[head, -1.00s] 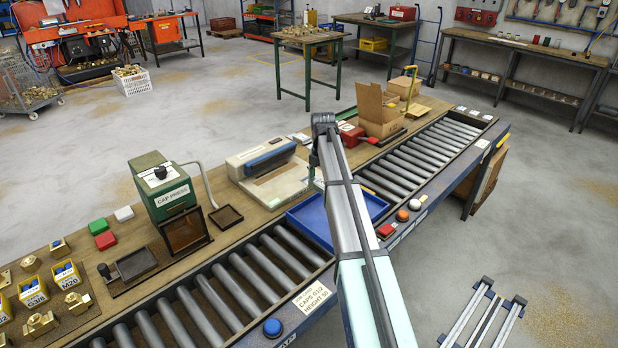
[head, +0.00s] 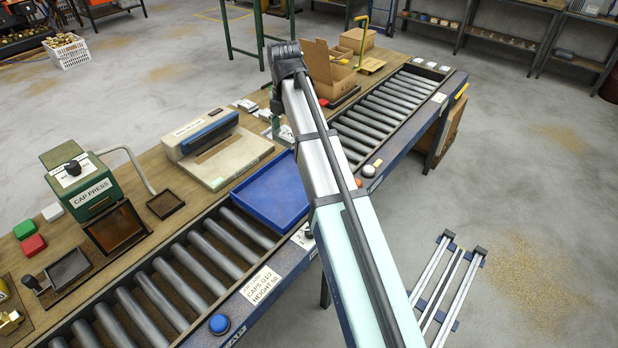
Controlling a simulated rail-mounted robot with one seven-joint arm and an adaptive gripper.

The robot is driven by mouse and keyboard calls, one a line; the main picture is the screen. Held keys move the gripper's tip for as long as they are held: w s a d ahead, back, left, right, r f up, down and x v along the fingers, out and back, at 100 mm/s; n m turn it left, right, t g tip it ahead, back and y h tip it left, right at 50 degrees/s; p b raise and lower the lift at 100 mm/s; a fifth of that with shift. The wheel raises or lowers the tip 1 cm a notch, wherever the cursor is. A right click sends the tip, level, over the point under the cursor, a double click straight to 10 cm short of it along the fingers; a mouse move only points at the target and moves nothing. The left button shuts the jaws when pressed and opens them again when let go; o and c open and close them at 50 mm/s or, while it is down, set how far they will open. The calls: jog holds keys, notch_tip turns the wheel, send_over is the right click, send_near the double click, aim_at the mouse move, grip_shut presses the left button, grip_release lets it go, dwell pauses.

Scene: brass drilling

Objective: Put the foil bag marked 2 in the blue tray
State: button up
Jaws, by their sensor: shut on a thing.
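The blue tray (head: 264,196) lies on the roller conveyor, left of my arm, and the part of it I see is empty. My gripper (head: 277,122) is small and partly hidden beside my arm, behind the tray's far edge. It is shut on a pale silvery thing that looks like the foil bag (head: 285,134). The mark on the bag cannot be read, and the arm covers its right side.
A cream sealing machine (head: 215,150) stands left of my gripper, with small white packs (head: 246,105) behind it. The green cap press (head: 82,185) is farther left. An open cardboard box (head: 328,70) stands behind my arm. Bare rollers (head: 190,265) run left of the tray.

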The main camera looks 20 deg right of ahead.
aim_at(293, 191)
jog(key=shift+s+d+f, duration=0.25)
jog(key=shift+d+f, duration=0.05)
jog(key=shift+f, duration=0.05)
notch_tip(293, 191, down, 19)
jog(key=p, duration=0.3)
jog(key=shift+a+f+p, duration=0.15)
jog(key=shift+f+p, duration=0.05)
jog(key=shift+p, duration=0.1)
jog(key=shift+f, duration=0.1)
jog(key=o, duration=1.2)
notch_tip(293, 191, up, 12)
jog(key=b, duration=0.3)
jog(key=shift+s, duration=0.1)
